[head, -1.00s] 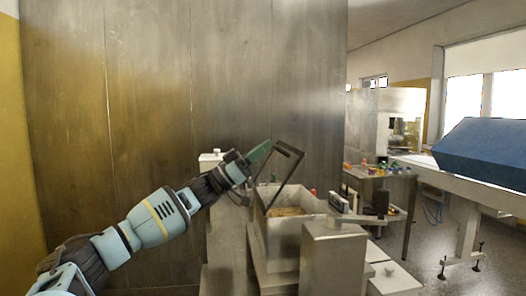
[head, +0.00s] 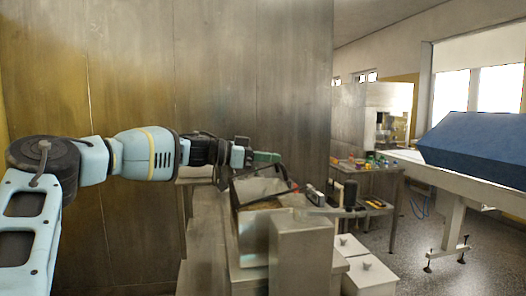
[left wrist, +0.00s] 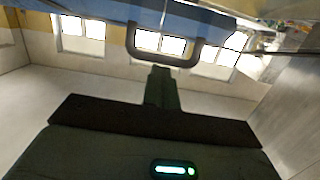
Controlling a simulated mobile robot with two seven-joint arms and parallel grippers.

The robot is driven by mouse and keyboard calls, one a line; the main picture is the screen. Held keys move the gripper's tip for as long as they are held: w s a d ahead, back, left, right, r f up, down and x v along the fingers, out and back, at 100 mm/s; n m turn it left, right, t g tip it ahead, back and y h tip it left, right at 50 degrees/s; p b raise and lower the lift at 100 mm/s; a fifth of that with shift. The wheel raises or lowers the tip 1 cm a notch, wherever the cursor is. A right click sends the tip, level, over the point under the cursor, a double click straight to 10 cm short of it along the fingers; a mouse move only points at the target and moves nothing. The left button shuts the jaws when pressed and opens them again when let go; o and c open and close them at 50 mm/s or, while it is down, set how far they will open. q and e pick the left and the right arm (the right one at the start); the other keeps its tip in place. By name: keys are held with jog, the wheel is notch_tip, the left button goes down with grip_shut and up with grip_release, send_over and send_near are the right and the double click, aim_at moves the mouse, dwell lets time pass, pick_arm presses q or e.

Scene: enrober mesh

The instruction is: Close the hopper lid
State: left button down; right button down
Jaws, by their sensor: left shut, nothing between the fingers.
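My left gripper (head: 266,157), with green fingers, is at the upper edge of the lid. The gripper is shut and empty; I cannot tell whether it touches the lid. In the left wrist view the shut fingers (left wrist: 161,88) point toward a dark U-shaped handle (left wrist: 165,60), with a small gap in the picture. My right gripper is not in view.
A steel box (head: 303,250) stands in front of the hopper. A tall steel panel (head: 255,80) rises behind. A side table (head: 372,172) with small coloured items and a blue-covered conveyor (head: 475,145) are to the right. Open floor lies between them.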

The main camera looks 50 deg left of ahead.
pick_arm(q)
jog(key=shift+w+d+f+g+y, duration=0.15)
jog(key=shift+w+f+g+y, duration=0.15)
jog(key=shift+f+g, duration=0.3)
jog(key=shift+w+d+f+g+y, duration=0.2)
jog(key=shift+w+f+g, duration=0.2)
jog(key=shift+f+g, duration=0.15)
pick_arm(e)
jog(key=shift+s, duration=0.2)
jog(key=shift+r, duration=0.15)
